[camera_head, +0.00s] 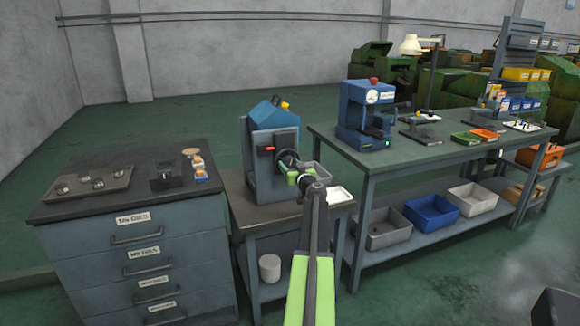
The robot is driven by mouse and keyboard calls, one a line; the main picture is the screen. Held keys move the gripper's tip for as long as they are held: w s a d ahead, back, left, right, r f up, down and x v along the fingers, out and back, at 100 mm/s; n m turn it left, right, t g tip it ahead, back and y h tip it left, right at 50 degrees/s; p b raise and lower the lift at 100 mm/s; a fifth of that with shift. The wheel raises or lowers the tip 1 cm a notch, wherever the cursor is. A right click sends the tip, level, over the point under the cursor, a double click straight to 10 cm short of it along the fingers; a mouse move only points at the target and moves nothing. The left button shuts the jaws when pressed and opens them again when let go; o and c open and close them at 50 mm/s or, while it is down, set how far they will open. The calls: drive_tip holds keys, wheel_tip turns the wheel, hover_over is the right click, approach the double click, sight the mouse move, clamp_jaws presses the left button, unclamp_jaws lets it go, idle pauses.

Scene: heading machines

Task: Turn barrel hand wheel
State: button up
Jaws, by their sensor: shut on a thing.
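The barrel hand wheel (287,158) is a dark round wheel on the front of a blue-grey machine (272,140) that stands on a small grey table. My gripper (292,175) is at the lower front of the wheel, with its green fingers against the rim. It is shut on the wheel, though the exact contact is small and partly hidden by my own gripper and wrist. My green and dark arm reaches up from the bottom of the view and covers part of the table front.
A drawer cabinet (130,222) with dies on top stands at left. A workbench (440,150) with a blue press (365,115), trays and bins stands at right. A white tray (339,195) lies right of my wrist. Open floor lies behind the machine.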

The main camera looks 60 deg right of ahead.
drive_tip(key=shift+n, duration=1.1)
drive_tip(key=o, duration=1.3)
drive_tip(key=shift+o, duration=0.2)
drive_tip(key=v, duration=1.7)
drive_tip(key=shift+s, duration=0.2)
drive_tip(key=shift+w+a, duration=0.1)
drive_tip(key=shift+a, duration=0.05)
